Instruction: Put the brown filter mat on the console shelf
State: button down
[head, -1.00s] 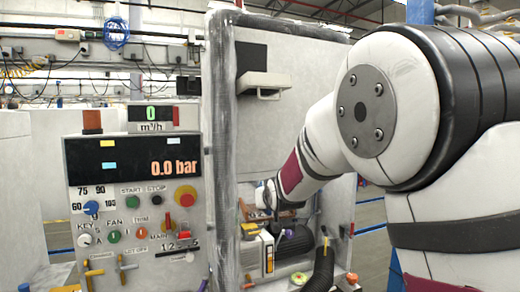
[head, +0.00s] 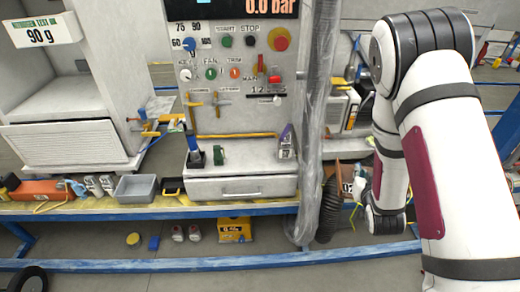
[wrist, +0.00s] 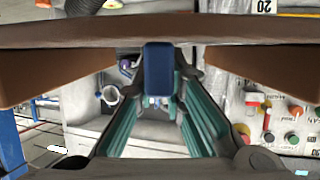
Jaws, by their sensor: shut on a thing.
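The brown filter mat (wrist: 235,72) spans the upper part of the wrist view, with a long edge across the top and brown faces at left and right. In the head view a small brown part of the mat (head: 346,172) shows right of the hanging hose, beside my gripper, which is mostly hidden behind my arm. The console shelf (head: 250,172) is left of it, below the control panel, with a drawer under it.
A blue-handled item (head: 192,152), a small green item (head: 218,155) and a purple-grey bottle (head: 286,142) stand on the shelf; its middle is clear. A plastic-wrapped post (head: 312,130) and a dark hose (head: 330,208) stand between shelf and gripper.

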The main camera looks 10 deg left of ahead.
aim_at(252, 155)
jog(key=j+z, duration=0.2)
jog(key=j, duration=0.25)
jog(key=j+z, duration=0.25)
jog(key=j, duration=0.15)
jog(key=k+j+z, duration=0.2)
jog(key=j, duration=0.2)
jog(key=j+z, duration=0.25)
jog(key=j, duration=0.2)
jog(key=k+j+z, duration=0.2)
jog(key=j, duration=0.2)
jog(key=j+z, duration=0.2)
jog(key=j, duration=0.15)
jog(key=k+j+z, duration=0.45)
jog(key=j, duration=0.2)
